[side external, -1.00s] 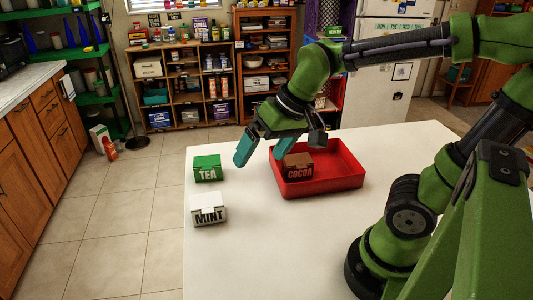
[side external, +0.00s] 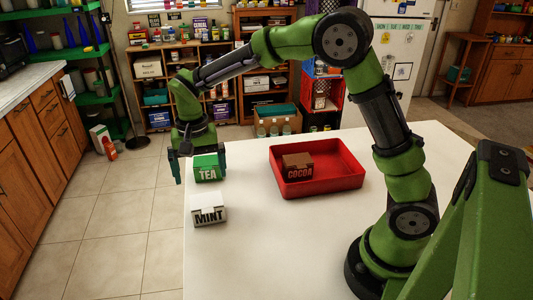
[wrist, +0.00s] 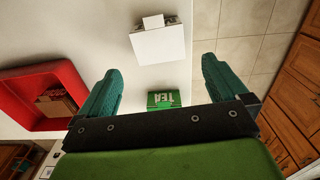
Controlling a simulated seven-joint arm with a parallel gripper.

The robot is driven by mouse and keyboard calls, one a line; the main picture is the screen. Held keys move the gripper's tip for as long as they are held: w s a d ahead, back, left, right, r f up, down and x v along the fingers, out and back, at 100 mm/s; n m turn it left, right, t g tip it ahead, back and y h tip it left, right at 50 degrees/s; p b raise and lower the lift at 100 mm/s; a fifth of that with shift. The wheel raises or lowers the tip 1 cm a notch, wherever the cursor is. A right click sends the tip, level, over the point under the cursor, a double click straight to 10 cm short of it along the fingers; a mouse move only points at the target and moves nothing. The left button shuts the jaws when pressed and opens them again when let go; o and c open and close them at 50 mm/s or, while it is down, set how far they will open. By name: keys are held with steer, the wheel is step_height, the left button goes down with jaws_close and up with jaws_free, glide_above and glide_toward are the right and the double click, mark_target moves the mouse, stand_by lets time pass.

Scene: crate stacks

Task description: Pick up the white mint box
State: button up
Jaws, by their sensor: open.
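The white mint box (side external: 209,212) stands upright near the left edge of the white table, its dark MINT label facing the side camera. It also shows in the wrist view (wrist: 158,43), top centre, beyond my fingertips. My gripper (side external: 200,170) is open and empty, with its teal fingers pointing down around the green tea box's place in the side view. The mint box lies nearer the side camera than the gripper, apart from it. In the wrist view my gripper (wrist: 160,66) has its fingers spread wide.
The green tea box (side external: 208,174) stands just behind the mint box and shows between my fingers in the wrist view (wrist: 163,99). A red tray (side external: 320,185) holding a brown cocoa box (side external: 298,171) is to the right. The table in front is clear.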

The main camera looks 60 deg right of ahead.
mark_target(206, 200)
step_height(206, 200, down, 12)
steer(key=shift+d, duration=0.15)
steer(key=c, duration=0.7)
steer(key=shift+c, duration=0.2)
steer(key=shift+r, duration=0.15)
